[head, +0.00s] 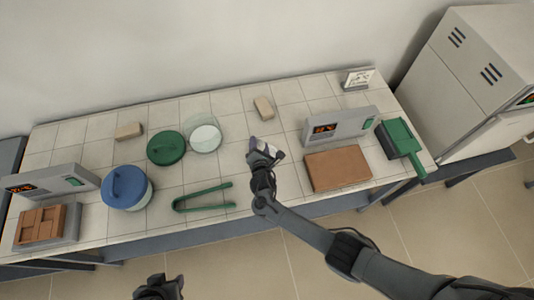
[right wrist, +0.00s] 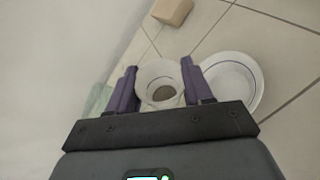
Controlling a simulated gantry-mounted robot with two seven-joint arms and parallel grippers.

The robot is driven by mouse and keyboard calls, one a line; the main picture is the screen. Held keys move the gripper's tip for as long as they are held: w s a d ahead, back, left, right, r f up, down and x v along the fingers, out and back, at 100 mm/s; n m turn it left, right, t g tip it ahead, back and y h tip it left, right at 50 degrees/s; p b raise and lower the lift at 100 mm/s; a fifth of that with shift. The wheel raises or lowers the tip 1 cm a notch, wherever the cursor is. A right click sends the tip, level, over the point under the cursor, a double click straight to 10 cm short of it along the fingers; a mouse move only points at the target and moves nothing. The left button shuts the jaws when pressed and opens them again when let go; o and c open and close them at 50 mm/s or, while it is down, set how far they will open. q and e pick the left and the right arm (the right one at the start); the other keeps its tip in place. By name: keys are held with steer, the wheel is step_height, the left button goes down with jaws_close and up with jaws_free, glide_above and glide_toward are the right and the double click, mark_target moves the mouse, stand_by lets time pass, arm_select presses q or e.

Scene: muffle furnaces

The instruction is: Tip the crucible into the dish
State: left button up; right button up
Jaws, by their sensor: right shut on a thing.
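The white crucible (right wrist: 160,82) sits between the purple fingers of my right gripper (right wrist: 160,88) in the right wrist view. The gripper is shut on it, and its open mouth shows with something greyish-brown inside. The white dish (right wrist: 244,80) with a blue ring lies on the tiled top, just right of the crucible in that view and partly behind a finger. In the head view my right gripper (head: 257,147) is over the bench's middle and mostly hides the crucible and dish. My left gripper (head: 160,287) is at the bottom edge, away from the bench; its jaws are unclear.
Left of my right gripper are green tongs (head: 204,198), a green lid (head: 166,148), a glass vessel (head: 205,122) and a blue-lidded pot (head: 127,188). A beige block (head: 264,107) lies behind it. A brown board (head: 338,168) and green dustpan (head: 400,138) are to the right.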

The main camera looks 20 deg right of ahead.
steer(key=shift+f, duration=0.1)
steer(key=shift+f+m, duration=0.1)
steer(key=shift+m, duration=0.2)
steer(key=shift+s+m+t, duration=0.1)
steer(key=shift+m+t, duration=0.2)
steer(key=shift+d+y, duration=0.1)
steer(key=shift+y, duration=0.2)
steer(key=shift+d+f+m+b, duration=0.1)
steer(key=shift+f+m+b, duration=0.1)
steer(key=shift+m+b, duration=0.25)
steer(key=shift+s, duration=0.1)
steer(key=shift+r, duration=0.1)
